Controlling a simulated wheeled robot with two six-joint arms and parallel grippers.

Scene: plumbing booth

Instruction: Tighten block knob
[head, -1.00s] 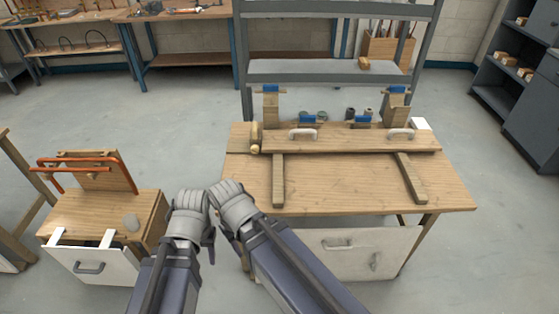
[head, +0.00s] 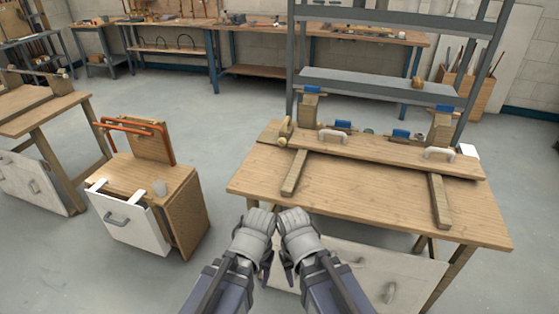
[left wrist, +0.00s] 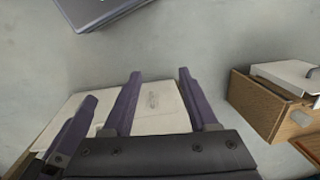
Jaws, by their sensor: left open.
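A wooden workbench (head: 350,198) stands ahead and to the right in the head view. A long wooden board (head: 375,155) lies across its back part. A small round pale wooden knob (head: 283,143) shows at the board's left end, by a wooden piece; I cannot tell how tight it is. Upright wooden blocks with blue parts (head: 308,103) stand behind the board. My left gripper (head: 266,272) is open and empty, low in front of the bench; its purple fingers (left wrist: 160,76) point out over a pale panel. My right gripper (head: 287,274) is close beside it, its jaws unclear.
A small wooden cabinet (head: 180,205) with orange clamps (head: 140,128) stands at the left. Grey floor (head: 225,130) is clear between cabinet and bench. A grey shelf rack (head: 380,84) rises behind.

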